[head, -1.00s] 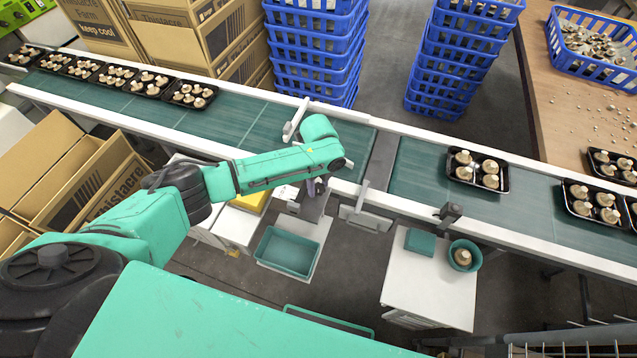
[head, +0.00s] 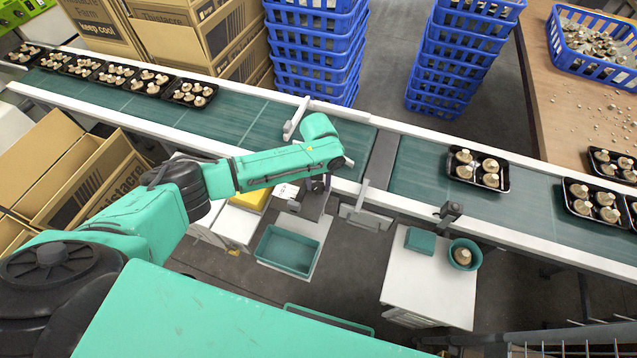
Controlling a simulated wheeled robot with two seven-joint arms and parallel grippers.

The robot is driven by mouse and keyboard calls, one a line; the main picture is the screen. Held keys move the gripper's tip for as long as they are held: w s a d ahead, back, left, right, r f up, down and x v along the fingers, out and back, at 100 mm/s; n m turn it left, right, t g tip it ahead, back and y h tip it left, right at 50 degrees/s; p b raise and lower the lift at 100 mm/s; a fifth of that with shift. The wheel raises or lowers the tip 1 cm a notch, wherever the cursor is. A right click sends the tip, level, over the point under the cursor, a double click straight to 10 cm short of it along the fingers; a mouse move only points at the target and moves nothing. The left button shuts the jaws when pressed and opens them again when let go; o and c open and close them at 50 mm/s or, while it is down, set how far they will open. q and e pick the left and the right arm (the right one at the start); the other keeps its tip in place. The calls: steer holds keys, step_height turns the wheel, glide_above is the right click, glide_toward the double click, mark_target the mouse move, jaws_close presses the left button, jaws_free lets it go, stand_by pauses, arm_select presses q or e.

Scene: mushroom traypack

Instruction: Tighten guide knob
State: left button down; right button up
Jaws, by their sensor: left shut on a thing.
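My left arm reaches across from the left to the front edge of the conveyor. My left gripper (head: 318,186) points down under the wrist at that edge, small, dark and partly covered by the arm. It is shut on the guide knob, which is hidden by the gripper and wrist. A pale guide rail (head: 296,118) lies over the green belt (head: 225,118) behind the wrist. A second guide plate (head: 363,200) stands at the belt's front edge, right of the gripper. My right gripper is out of view.
Black trays of mushrooms (head: 478,169) sit on the belt at right and far left. A sensor post (head: 449,213) stands on the front rail. A teal bin (head: 287,251) and a white cabinet (head: 428,285) with a teal bowl (head: 464,255) are below. Blue crates (head: 318,50) stand behind.

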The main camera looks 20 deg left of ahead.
mark_target(318, 187)
arm_select(q)
steer(key=shift+w+r+m, duration=0.1)
steer(key=shift+m, duration=0.3)
steer(key=shift+c, duration=1.7)
jaws_free()
step_height(318, 187, up, 14)
steer(key=b, duration=0.1)
steer(key=shift+r+b, duration=0.25)
steer(key=shift+b, duration=0.15)
